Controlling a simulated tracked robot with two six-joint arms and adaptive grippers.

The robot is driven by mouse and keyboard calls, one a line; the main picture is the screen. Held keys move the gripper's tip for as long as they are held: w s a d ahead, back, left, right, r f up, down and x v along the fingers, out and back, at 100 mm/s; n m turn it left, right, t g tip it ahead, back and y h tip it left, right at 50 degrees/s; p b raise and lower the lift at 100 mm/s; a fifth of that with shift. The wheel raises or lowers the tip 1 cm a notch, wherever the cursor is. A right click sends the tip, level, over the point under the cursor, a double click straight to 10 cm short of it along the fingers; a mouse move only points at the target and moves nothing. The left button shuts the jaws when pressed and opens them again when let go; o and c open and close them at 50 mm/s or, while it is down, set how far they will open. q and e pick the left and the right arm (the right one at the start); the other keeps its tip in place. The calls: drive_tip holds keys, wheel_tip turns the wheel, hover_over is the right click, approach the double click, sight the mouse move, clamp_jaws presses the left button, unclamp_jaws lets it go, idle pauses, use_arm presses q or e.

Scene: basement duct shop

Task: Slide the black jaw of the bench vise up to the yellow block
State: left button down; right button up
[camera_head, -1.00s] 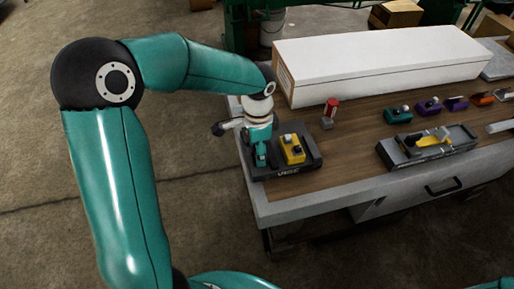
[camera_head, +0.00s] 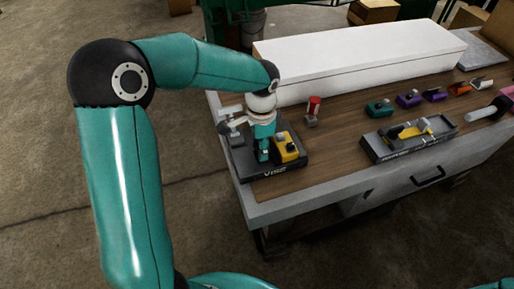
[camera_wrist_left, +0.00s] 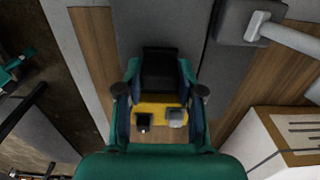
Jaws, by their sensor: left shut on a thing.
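The yellow block (camera_head: 291,146), with small dark and grey parts on top, sits on the dark vise base (camera_head: 262,174) at the bench's left end. It also shows in the left wrist view (camera_wrist_left: 158,108). My left gripper (camera_head: 263,153) points down onto the vise, just left of the block. In the left wrist view its fingers (camera_wrist_left: 160,88) are shut on the black jaw (camera_wrist_left: 161,68), one on each side. The jaw lies right along the yellow block's edge with no clear gap; I cannot tell if they touch. The gripper hides the jaw in the head view. My right gripper is out of view.
A long white box (camera_head: 350,68) lies along the back of the bench. A red-topped piece (camera_head: 313,109) stands right of the vise. A grey tray (camera_head: 408,145) with a yellow part and several coloured blocks are farther right. The bench front is clear.

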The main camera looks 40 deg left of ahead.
use_arm(q)
drive_tip(key=shift+w+r, duration=0.1)
drive_tip(key=shift+w, duration=0.1)
drive_tip(key=c, duration=0.7)
unclamp_jaws()
drive_tip(key=shift+s, duration=0.1)
wheel_tip(320, 180, up, 12)
drive_tip(key=shift+f, duration=0.1)
